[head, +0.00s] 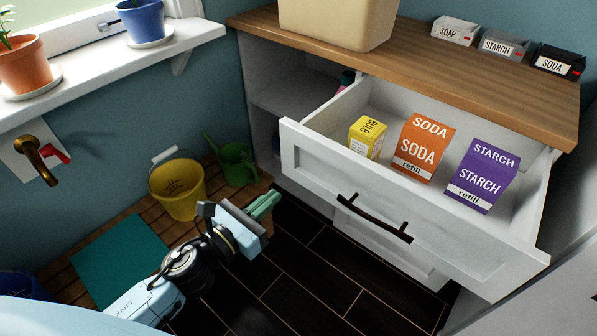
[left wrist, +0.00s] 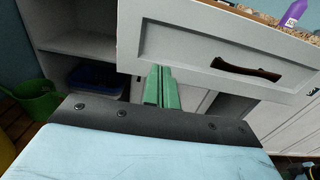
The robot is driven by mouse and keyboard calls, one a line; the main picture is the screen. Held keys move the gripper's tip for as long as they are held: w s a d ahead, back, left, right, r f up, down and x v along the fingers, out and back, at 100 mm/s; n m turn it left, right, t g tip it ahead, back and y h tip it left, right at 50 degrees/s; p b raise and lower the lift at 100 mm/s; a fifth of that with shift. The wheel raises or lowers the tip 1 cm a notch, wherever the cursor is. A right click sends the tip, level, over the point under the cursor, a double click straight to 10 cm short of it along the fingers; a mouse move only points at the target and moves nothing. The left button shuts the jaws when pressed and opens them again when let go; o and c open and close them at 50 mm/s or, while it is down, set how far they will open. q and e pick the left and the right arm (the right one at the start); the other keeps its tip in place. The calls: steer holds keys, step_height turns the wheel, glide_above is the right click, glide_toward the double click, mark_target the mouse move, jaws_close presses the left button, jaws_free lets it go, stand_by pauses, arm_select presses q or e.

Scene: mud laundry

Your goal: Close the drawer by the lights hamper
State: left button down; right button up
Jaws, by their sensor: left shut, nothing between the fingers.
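The white drawer (head: 318,152) stands pulled out of the cabinet under the wooden counter. Its dark handle (head: 374,217) is on the front panel. A yellow box (head: 366,137), an orange soda refill box (head: 422,150) and a purple starch refill box (head: 481,178) stand inside. My left gripper (head: 268,204) is shut and empty, left of the drawer front and apart from it in the head view. In the left wrist view its green fingers (left wrist: 161,88) point toward the drawer front (left wrist: 190,45), below and left of the handle (left wrist: 245,70). No hamper label is readable. My right gripper is out of view.
A beige bin (head: 338,22) and soap, starch and soda holders (head: 503,46) stand on the counter (head: 405,66). A yellow bucket (head: 177,186) and green watering can (head: 236,164) are on the floor at left. Dark floor in front of the drawer is clear.

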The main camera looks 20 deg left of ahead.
mark_target(308, 166)
arm_select(q)
steer(key=x, duration=0.9)
steer(key=shift+w+f, duration=0.1)
steer(key=shift+w, duration=0.2)
